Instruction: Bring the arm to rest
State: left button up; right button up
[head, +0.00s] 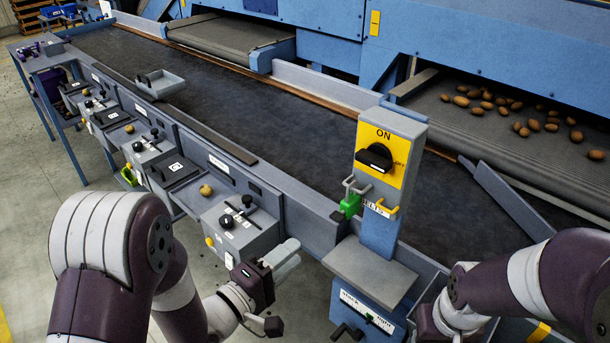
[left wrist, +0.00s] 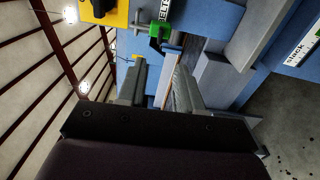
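My left gripper (head: 288,254) is in front of the grey control boxes along the belt's near side, left of the switch post. In the left wrist view its two fingers (left wrist: 158,88) stand apart with nothing between them, so it is open and empty. My right arm (head: 530,285) comes in from the right, near the post's right side. Its gripper does not show. The post carries a yellow ON panel with a black rotary switch (head: 375,157) and a green padlock (head: 349,205) hanging at its side. The green padlock also shows in the left wrist view (left wrist: 160,30).
A dark conveyor belt (head: 230,95) runs behind the boxes, with a grey tray (head: 160,84) at its near edge. Several potatoes (head: 515,105) lie on the far right belt. A grey ledge (head: 370,272) juts from the post beside my left gripper. Open floor (head: 60,225) lies at left.

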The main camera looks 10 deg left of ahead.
pick_arm(q)
jog(key=s+a+f+m+g+y, duration=0.4)
jog(key=a+f+m+g+y, duration=0.5)
jog(key=f, duration=0.4)
jog(key=s+r+m+g+y, duration=0.1)
jog(key=s+r+m+g, duration=0.1)
jog(key=s+r+g, duration=0.2)
notch_tip(320, 180, up, 2)
jog(key=shift+s+a+r+y, duration=0.1)
jog(key=shift+s+a+y, duration=0.3)
jog(key=shift+s, duration=0.6)
